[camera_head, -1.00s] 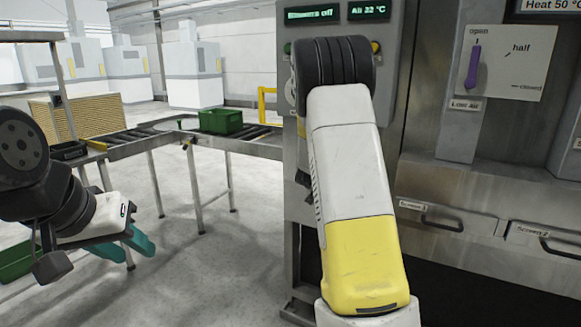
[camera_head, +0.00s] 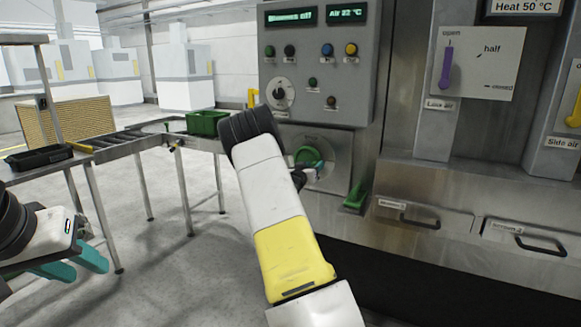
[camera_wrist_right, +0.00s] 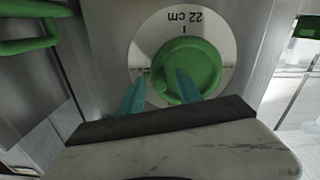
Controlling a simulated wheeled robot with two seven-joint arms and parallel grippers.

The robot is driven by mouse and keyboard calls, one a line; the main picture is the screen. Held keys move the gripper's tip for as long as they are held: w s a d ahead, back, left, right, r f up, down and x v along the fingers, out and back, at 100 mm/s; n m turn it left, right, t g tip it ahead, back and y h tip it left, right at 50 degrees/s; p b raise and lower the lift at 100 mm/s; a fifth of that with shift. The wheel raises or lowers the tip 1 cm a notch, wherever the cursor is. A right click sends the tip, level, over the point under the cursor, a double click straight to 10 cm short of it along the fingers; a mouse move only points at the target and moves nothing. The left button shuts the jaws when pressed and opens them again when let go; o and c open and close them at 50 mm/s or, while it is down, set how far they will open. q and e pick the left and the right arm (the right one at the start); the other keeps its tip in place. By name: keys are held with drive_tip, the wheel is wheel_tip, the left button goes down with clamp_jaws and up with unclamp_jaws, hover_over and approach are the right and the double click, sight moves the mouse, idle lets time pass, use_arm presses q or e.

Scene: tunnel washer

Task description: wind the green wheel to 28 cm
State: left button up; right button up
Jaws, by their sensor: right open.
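The green wheel (camera_head: 309,156) sits on a square plate on the grey control panel, partly hidden by my right arm. In the right wrist view the wheel (camera_wrist_right: 190,66) is round and green on a pale dial, whose label (camera_wrist_right: 185,16) reads 22 cm upside down. My right gripper (camera_wrist_right: 161,88) is open, its teal fingers spread at the wheel's near edge, one overlapping its face. I cannot tell whether they touch it. In the head view the right gripper is mostly hidden behind its arm. My left gripper (camera_head: 82,263) is open and empty at lower left.
A green handle (camera_head: 357,194) juts out right of the wheel. Knobs and coloured buttons (camera_head: 351,49) sit above it. A purple lever (camera_head: 446,66) stands at open. Drawers (camera_head: 420,217) are below. A roller conveyor (camera_head: 105,150) carries a green crate (camera_head: 207,122) at left.

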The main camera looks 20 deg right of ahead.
drive_tip(key=shift+w+d, duration=0.15)
clamp_jaws()
drive_tip(key=shift+f+m, duration=0.15)
drive_tip(key=shift+m, duration=0.25)
